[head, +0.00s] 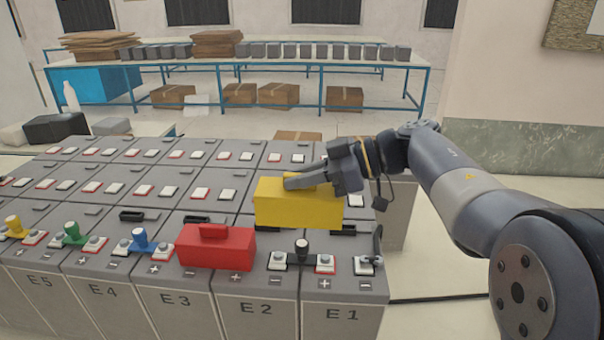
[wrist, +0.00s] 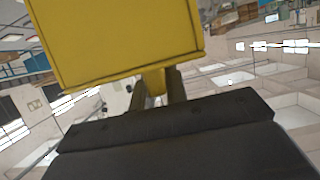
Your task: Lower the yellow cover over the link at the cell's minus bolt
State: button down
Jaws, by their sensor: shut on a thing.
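My gripper (head: 308,181) is shut on the grip on top of the yellow cover (head: 298,208). The cover is a box, held roughly level in the air over the front battery row, and appears clear of the cells. In the wrist view the cover (wrist: 120,42) fills the upper left, its grip (wrist: 153,82) between my fingers (wrist: 158,92). A link with a black knob (head: 302,251) joins E2's minus bolt (head: 278,261) to E1's plus bolt (head: 325,264). It lies exposed, lower in the picture than the cover. The cover's underside is hidden.
A red cover (head: 216,247) sits just left, between E3 and E2. Links with blue (head: 140,240), green (head: 72,234) and yellow (head: 14,227) knobs stand farther left. A dark upright piece (head: 377,245) stands at E1's minus bolt. More cell rows lie behind.

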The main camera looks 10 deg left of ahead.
aim_at(303, 244)
jog(key=shift+d+f, duration=0.1)
jog(key=shift+f+b, duration=1.65)
jog(key=shift+f, duration=4.6)
jog(key=c, duration=1.3)
grip_release()
jog(key=b+v, duration=0.1)
jog(key=v, duration=1)
